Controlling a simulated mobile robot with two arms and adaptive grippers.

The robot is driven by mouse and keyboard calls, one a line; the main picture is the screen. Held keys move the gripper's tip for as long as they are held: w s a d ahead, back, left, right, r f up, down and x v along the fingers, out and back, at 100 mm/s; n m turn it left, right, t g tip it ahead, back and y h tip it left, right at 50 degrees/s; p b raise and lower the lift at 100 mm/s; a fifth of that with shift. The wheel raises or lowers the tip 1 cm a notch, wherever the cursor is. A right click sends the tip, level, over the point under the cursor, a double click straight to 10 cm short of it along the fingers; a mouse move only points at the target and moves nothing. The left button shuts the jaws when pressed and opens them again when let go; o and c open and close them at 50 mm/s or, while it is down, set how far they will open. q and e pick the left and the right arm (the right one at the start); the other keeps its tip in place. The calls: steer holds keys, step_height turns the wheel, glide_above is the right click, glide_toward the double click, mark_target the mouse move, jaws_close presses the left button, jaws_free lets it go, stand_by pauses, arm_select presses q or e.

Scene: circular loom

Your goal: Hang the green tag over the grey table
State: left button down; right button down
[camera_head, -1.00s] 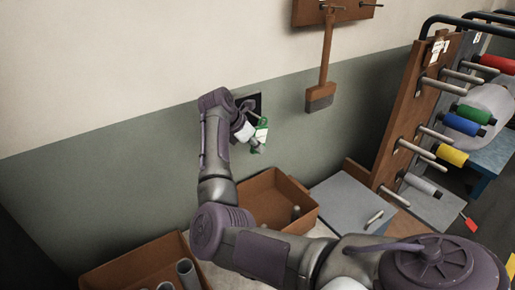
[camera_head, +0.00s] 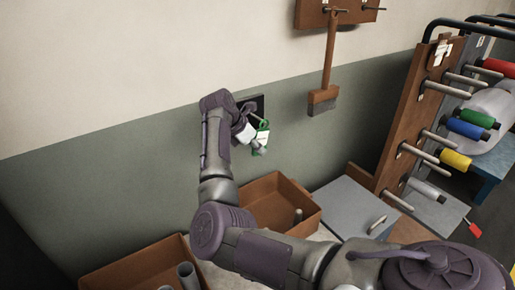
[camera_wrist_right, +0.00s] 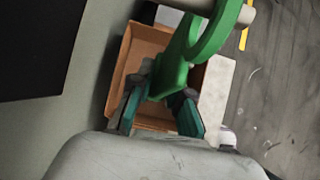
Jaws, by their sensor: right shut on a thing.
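The green tag (camera_head: 262,136) has a white label and sits in front of the wall. My right gripper (camera_head: 252,140) is shut on it; in the wrist view the gripper (camera_wrist_right: 163,98) grips its lower part. There the tag's green loop (camera_wrist_right: 215,32) is at a light grey peg (camera_wrist_right: 243,13); whether the peg passes through it I cannot tell. A black plate (camera_head: 257,101) is on the wall behind, with a peg (camera_head: 252,112) sticking out. A flat grey surface (camera_head: 345,203) with a light rod on it lies lower right. My left gripper is not in view.
An orange-brown crate (camera_head: 270,188) stands below the gripper, another (camera_head: 135,272) at bottom left. A brush (camera_head: 322,98) hangs on the wall to the right. A rack (camera_head: 410,115) with pegs and coloured spools stands at far right.

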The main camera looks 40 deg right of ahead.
steer(key=shift+f, duration=0.2)
steer(key=c, duration=1)
jaws_free()
steer(key=shift+a+r, duration=0.35)
steer(key=shift+r, duration=0.2)
steer(key=shift+s+a+r+p, duration=0.25)
steer(key=shift+a+r+p, duration=0.1)
steer(key=shift+a+r, duration=0.35)
steer(key=shift+s+a+r+p, duration=0.3)
steer(key=shift+a+r+p, duration=0.15)
steer(key=shift+r, duration=0.45)
steer(key=shift+s+a+r+p, duration=0.3)
steer(key=shift+a+r, duration=0.3)
steer(key=shift+r, duration=0.2)
steer(key=shift+w, duration=0.1)
